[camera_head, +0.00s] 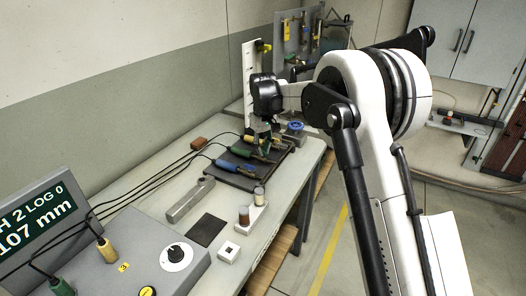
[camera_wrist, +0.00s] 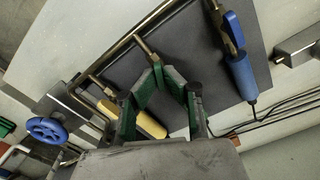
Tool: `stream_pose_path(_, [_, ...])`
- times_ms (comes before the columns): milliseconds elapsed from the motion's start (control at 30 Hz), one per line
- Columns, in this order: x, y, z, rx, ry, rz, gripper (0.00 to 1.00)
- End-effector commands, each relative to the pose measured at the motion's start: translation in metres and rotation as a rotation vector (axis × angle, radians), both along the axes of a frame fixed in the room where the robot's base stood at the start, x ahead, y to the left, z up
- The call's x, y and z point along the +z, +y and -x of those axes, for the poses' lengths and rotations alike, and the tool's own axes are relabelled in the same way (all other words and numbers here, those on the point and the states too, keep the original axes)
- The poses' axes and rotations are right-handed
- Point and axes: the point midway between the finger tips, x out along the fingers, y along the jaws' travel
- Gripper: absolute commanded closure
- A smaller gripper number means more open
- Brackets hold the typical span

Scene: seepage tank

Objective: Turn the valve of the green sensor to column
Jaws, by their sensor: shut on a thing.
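The green sensor (camera_head: 241,153) lies on the dark plate between the blue sensor (camera_head: 226,165) and the yellow sensor (camera_head: 249,139). My gripper (camera_wrist: 164,78) is over the green sensor's brass fitting (camera_wrist: 146,47) in the wrist view. Its fingertips are close together on green material there, which looks like the green sensor's valve. The fingers and the palm hide much of the valve and body, so I cannot tell the valve's exact angle. The blue sensor (camera_wrist: 242,75) with its blue lever (camera_wrist: 232,29) is to the right. The yellow sensor (camera_wrist: 151,125) is partly behind the left finger.
A blue round handwheel (camera_wrist: 46,130) is at the left in the wrist view. Black cables run to the console with its display (camera_head: 38,220). A grey bar (camera_head: 190,199), a dark mat (camera_head: 207,229) and small bottles on a white block (camera_head: 252,214) are on the bench.

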Motion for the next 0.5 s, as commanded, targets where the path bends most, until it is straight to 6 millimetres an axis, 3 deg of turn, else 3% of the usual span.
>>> stream_pose_path(500, [0.0002, 0.0001, -0.0003, 0.429, -0.001, 0.0, 1.0])
